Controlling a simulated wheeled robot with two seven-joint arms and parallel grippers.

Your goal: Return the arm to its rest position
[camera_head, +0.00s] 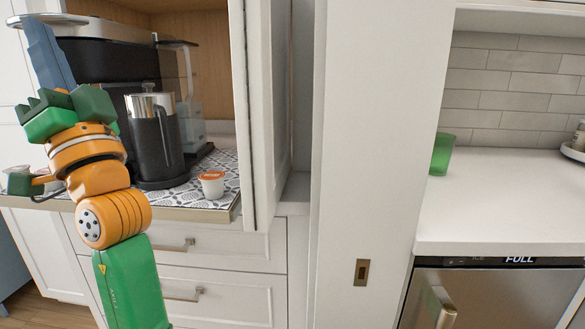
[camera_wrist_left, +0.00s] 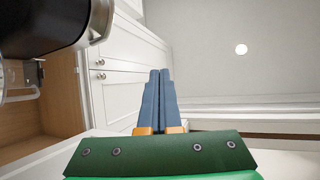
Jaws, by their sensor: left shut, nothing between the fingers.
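My left arm rises from the bottom left of the head view, with its green and orange links in front of the coffee nook. My left gripper (camera_head: 38,28) points up at the upper left, beside the coffee machine (camera_head: 100,58). In the left wrist view its two blue fingers (camera_wrist_left: 159,80) lie together, shut, with nothing between them. They point up toward the ceiling and white cabinets. My right gripper is in neither view.
A black carafe with a steel top (camera_head: 155,140) and a white pod with an orange lid (camera_head: 212,185) stand on the patterned tray (camera_head: 222,208). The cabinet door (camera_head: 262,110) stands to the right. A green cup (camera_head: 441,155) is on the right counter (camera_head: 500,205).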

